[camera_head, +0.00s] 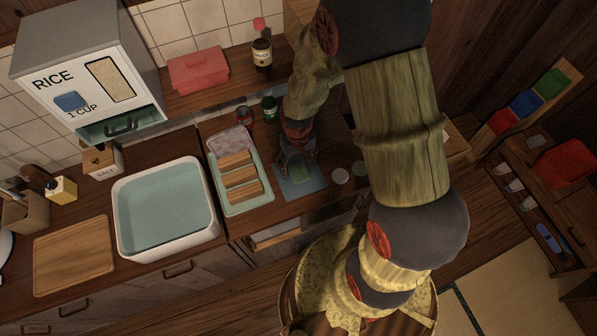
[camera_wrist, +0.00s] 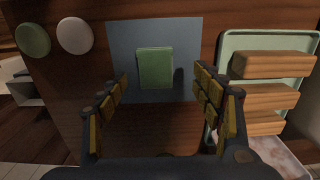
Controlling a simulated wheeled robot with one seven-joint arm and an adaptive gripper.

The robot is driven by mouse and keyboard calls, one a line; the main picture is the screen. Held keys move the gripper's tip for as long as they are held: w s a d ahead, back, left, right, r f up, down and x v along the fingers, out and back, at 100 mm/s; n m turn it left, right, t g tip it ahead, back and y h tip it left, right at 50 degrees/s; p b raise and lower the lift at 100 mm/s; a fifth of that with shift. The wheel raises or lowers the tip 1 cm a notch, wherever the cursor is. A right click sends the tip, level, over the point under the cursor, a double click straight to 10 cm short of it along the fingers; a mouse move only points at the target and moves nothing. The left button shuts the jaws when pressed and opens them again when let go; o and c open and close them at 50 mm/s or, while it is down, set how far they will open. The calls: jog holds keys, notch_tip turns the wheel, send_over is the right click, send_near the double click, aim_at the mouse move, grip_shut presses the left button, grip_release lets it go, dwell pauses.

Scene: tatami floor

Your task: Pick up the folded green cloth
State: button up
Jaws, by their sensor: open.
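The folded green cloth (camera_wrist: 155,68) is a small green rectangle lying on a blue-grey mat (camera_wrist: 119,50) in the wrist view. In the head view the cloth (camera_head: 302,174) shows on the mat (camera_head: 291,191) on the counter, partly hidden by my gripper. My gripper (camera_wrist: 161,78) is open, with its two fingers apart and nothing between them. It points down at the mat, and the cloth lies between and beyond the fingertips in the wrist view. In the head view my gripper (camera_head: 294,158) is over the far side of the mat.
A pale green tray (camera_head: 240,209) with several wooden blocks stands left of the mat. A white disc (camera_head: 340,176) and a green disc (camera_head: 360,168) lie to the right. A green jar (camera_head: 269,109) and a bottle (camera_head: 262,52) stand behind. A white basin (camera_head: 166,208) is farther left.

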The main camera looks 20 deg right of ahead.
aim_at(300, 173)
jog(key=f, duration=0.3)
jog(key=f+b, duration=0.1)
jog(key=f, duration=0.1)
jog(key=shift+d, duration=0.35)
jog(key=shift+r, duration=0.1)
jog(key=shift+c, duration=0.2)
jog(key=c, duration=1.1)
